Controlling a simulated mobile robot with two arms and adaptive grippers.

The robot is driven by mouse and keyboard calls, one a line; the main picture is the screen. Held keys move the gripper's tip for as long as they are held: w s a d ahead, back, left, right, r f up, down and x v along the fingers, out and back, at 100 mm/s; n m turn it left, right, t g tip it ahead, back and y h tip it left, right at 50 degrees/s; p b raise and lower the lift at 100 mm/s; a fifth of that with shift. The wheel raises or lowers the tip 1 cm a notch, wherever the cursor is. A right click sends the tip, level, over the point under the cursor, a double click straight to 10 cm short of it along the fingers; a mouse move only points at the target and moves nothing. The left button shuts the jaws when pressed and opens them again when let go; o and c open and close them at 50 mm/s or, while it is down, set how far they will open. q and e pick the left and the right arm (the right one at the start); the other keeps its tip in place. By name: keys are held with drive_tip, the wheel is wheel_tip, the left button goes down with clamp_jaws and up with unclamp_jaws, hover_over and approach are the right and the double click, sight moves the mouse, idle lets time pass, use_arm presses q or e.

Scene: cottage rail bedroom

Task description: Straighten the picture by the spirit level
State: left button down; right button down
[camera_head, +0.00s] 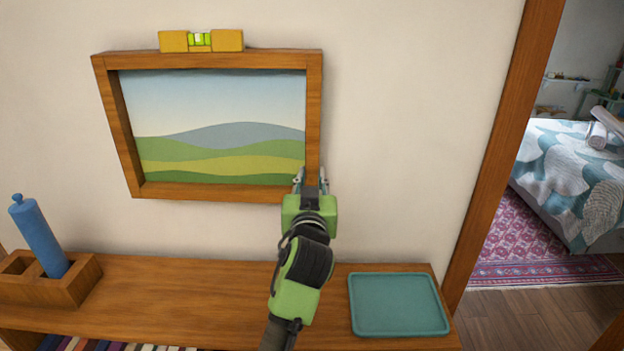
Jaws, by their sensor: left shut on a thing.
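The picture (215,125), a painting of green hills in a wooden frame, hangs on the pale wall. Its top edge rises very slightly to the right in this view. The yellow spirit level (174,41) lies on the frame's top edge, left of middle. Its green vial (200,39) faces me, but the bubble's exact place is too small to read. My left gripper (311,180) is at the picture's lower right corner, its fingers on either side of the frame's right side, shut on it. My right gripper is out of view.
A wooden shelf top (190,290) runs below the picture. A teal tray (398,304) lies empty at its right end. A wooden holder (75,284) with a blue cylinder (40,238) stands at the left. A wooden door post (505,150) stands right of the wall; a bed shows beyond.

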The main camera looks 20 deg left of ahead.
sight(314, 133)
use_arm(q)
drive_tip(key=shift+w+d+r, duration=0.1)
drive_tip(key=shift+d+r, duration=0.05)
drive_tip(key=shift+d, duration=0.3)
drive_tip(key=c, duration=2.2)
unclamp_jaws()
drive_tip(key=shift+a, duration=0.15)
drive_tip(key=o, duration=0.4)
drive_tip(key=shift+a, duration=0.35)
drive_tip(key=shift+w+d, duration=0.1)
drive_tip(key=shift+d, duration=0.2)
wheel_tip(314, 133, up, 10)
drive_tip(key=shift+a+f, duration=0.15)
